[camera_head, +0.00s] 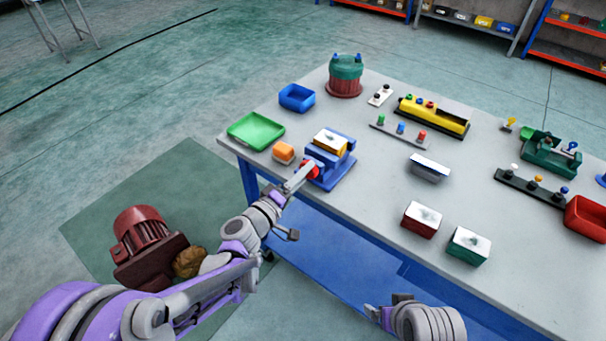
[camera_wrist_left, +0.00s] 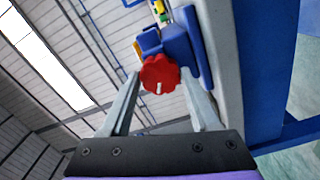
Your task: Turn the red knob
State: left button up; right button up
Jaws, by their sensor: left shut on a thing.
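The red knob (camera_head: 309,168) sits on the front of a blue vise-like block (camera_head: 331,174) near the table's left edge. A yellow block with a white top (camera_head: 330,141) sits in this blue piece. In the left wrist view the knob (camera_wrist_left: 160,76) is round, lobed and has a short white mark pointing roughly up and down. My left gripper (camera_head: 304,173) reaches it from the lower left. Its fingers (camera_wrist_left: 160,84) lie on either side of the knob and are shut on it. My right arm (camera_head: 425,320) shows at the bottom; its finger state is unclear.
Red (camera_head: 420,219) and green (camera_head: 468,245) boxes stand at the front. A dark red motor (camera_head: 143,240) is on the floor mat.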

dwell(0.4)
pick_arm(q)
jog(key=o, duration=1.4)
jog(key=shift+c, duration=0.2)
jog(key=v, duration=1.1)
